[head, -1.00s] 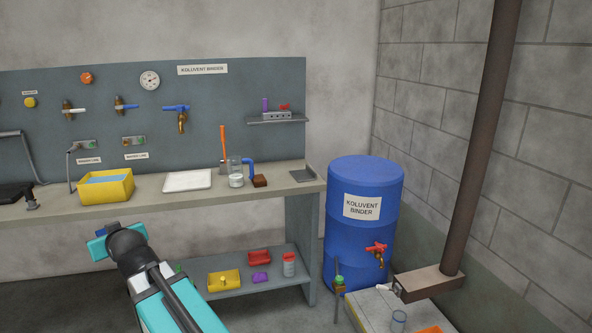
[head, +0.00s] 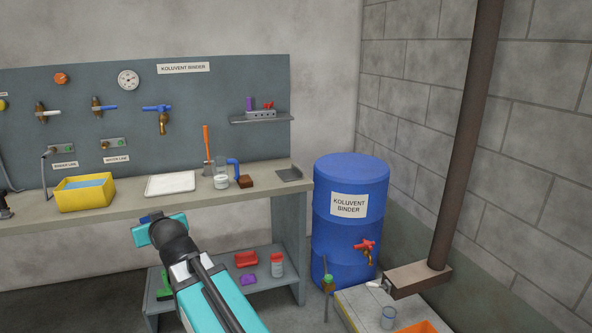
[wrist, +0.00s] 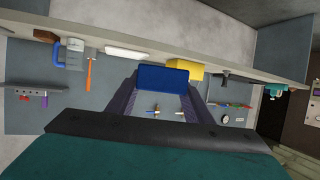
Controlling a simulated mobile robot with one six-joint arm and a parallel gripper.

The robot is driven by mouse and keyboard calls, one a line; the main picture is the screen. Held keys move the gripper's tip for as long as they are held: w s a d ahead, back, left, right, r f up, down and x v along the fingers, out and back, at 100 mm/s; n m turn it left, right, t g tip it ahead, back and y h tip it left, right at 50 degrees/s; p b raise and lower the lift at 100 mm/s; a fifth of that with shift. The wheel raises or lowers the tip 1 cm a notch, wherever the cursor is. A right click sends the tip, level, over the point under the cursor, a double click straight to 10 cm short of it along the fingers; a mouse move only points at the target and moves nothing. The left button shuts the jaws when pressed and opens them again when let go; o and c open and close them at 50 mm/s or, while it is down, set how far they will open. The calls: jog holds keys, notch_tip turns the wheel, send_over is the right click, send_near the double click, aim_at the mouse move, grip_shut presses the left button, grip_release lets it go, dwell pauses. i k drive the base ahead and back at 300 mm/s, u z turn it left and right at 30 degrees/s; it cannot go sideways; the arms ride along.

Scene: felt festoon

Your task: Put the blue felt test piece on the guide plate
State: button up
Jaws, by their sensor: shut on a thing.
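The blue felt test piece (wrist: 164,77) is a dark blue rectangle between the two dark fingers of my gripper (wrist: 164,86) in the wrist view. My gripper is shut on it and holds it in the air. In the head view only a small dark blue bit of the piece (head: 152,217) shows beyond my teal wrist, in front of the bench's front edge. The fingers are mostly hidden there. A grey plate with a raised edge (head: 289,174) lies on the right end of the bench and may be the guide plate. It is bare, and the piece is apart from it.
The bench (head: 115,205) carries a yellow tub (head: 84,197), a white tray (head: 170,184), a glass beaker (head: 221,181), a blue-handled item (head: 234,168) and a brown block (head: 245,181). A blue drum (head: 348,240) stands right of the bench. A lower shelf (head: 270,284) holds small items.

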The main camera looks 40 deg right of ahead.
aim_at(281, 172)
jog(key=u, duration=0.05)
jog(key=i, duration=1)
jog(key=z, duration=0.05)
